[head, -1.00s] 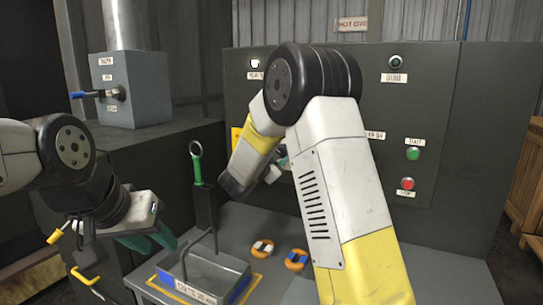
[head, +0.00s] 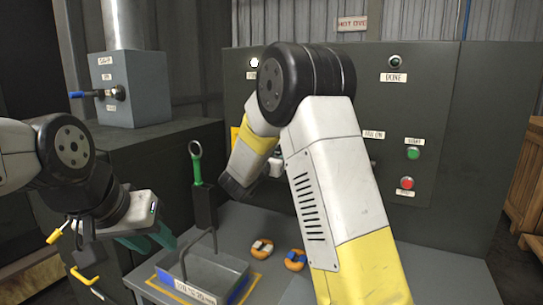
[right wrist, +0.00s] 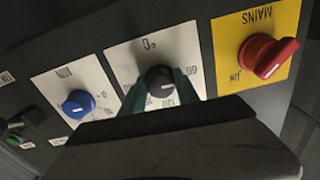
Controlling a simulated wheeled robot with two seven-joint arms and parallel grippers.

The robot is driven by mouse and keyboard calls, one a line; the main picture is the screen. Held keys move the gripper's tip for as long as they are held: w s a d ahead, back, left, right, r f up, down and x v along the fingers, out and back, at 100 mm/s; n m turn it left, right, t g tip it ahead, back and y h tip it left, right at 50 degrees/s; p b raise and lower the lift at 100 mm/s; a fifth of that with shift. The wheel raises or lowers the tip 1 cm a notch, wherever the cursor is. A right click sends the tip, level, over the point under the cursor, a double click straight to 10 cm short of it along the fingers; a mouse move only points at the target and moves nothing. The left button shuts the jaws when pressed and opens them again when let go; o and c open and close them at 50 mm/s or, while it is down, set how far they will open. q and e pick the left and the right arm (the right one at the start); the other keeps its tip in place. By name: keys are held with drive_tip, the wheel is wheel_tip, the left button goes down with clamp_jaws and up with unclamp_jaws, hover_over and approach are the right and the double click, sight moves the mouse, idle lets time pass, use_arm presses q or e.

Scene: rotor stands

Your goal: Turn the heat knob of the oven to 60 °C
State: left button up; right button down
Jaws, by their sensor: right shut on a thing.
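The heat knob (right wrist: 159,82) is black, on a white plate (right wrist: 188,42) with printed numbers, in the right wrist view. That view shows the panel upside down. My right gripper (right wrist: 161,88) has its teal fingers on both sides of the knob and is shut on it. A pale mark shows on the knob, but I cannot read its exact setting. In the head view my right arm hides the knob. My left gripper (head: 147,238) hangs at the left with its teal fingers apart and empty.
A blue knob (right wrist: 78,103) and a red mains switch (right wrist: 268,57) flank the heat knob. The panel bears a green button (head: 413,153) and a red button (head: 407,183). A tray (head: 215,270) and orange rings (head: 262,247) lie on the bench below.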

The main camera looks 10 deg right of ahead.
drive_tip(key=shift+n, duration=0.5)
drive_tip(key=c, duration=0.9)
unclamp_jaws()
drive_tip(key=shift+s, duration=0.1)
drive_tip(key=v, duration=0.7)
drive_tip(key=shift+s+a, duration=0.25)
drive_tip(key=shift+s, duration=0.05)
